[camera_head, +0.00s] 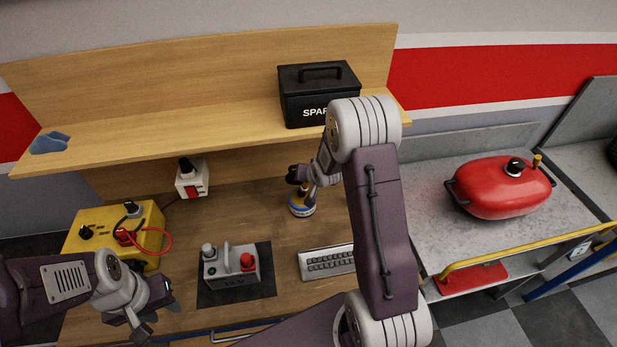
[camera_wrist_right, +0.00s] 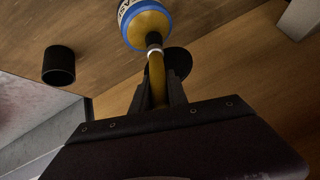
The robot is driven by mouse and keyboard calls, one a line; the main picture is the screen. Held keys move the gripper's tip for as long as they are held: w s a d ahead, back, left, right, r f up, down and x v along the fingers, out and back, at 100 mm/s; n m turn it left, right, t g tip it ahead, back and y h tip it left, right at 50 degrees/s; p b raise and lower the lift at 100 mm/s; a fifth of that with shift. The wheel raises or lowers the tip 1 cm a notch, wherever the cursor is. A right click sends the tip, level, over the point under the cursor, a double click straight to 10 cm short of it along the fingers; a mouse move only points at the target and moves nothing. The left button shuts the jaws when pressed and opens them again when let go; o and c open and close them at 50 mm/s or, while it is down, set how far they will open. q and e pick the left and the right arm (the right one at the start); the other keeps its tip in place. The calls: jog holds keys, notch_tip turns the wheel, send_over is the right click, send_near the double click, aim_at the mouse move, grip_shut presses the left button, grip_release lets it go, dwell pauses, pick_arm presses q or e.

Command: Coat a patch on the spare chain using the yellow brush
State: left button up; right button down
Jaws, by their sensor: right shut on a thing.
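My right gripper (camera_head: 303,183) is shut on the yellow handle of the brush (camera_wrist_right: 156,82), between its two dark fingers in the right wrist view. The brush's pale band and dark head point towards a tin (camera_wrist_right: 148,24) with a blue and white label; whether they touch is unclear. The tin (camera_head: 301,208) stands on the bench, just below this gripper. A pale tray (camera_head: 304,268) with a row of dark links, seemingly the spare chain (camera_head: 330,262), lies right of centre, partly hidden by my right arm. My left gripper (camera_head: 160,319) is open and empty at the lower left.
A grey control box (camera_head: 228,268) stands on a dark mat. A yellow box (camera_head: 150,220) with a red cable is at the left. A shelf (camera_head: 180,127) above the bench holds a black case (camera_head: 312,97). A red tank (camera_head: 500,188) stands on the right counter.

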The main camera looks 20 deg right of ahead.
jog(key=shift+s+f+b, duration=0.1)
jog(key=shift+f+b, duration=0.45)
jog(key=shift+f, duration=0.1)
dwell(1.6)
notch_tip(320, 180, up, 7)
jog(key=p, duration=0.6)
jog(key=shift+r, duration=0.15)
dwell(0.4)
